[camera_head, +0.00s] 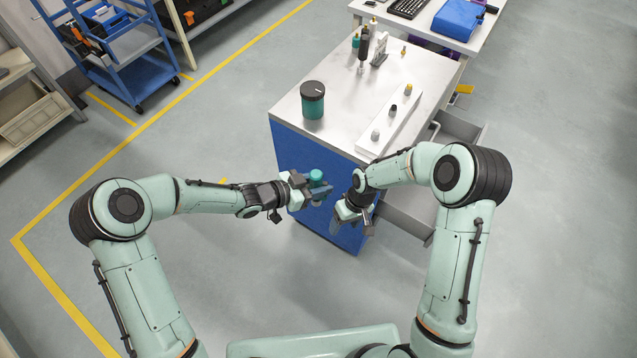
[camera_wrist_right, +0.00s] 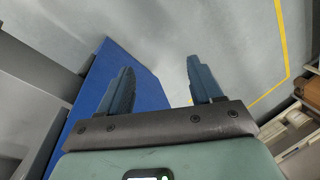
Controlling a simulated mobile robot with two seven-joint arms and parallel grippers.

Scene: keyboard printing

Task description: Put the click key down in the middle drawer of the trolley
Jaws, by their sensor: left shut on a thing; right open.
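My left gripper (camera_head: 309,188) is shut on a small teal round-topped piece (camera_head: 316,176), in front of the trolley's blue side. The fingers hide much of this piece, and I cannot tell whether it is the click key. The trolley (camera_head: 290,160) is a blue cabinet with a pale top. A grey drawer (camera_head: 410,224) stands pulled out on its right side, partly hidden by my right arm; I cannot tell which level it is. My right gripper (camera_head: 343,220) is open and empty, lower and to the right of the left one; its two fingers show apart in the right wrist view (camera_wrist_right: 160,82).
On the trolley top stand a teal jar with a black lid (camera_head: 312,99), a white strip with small knobs (camera_head: 392,122) and dark bottles (camera_head: 364,45). A table behind holds a blue case (camera_head: 458,19) and a keyboard (camera_head: 407,8). The floor right of the drawer is clear.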

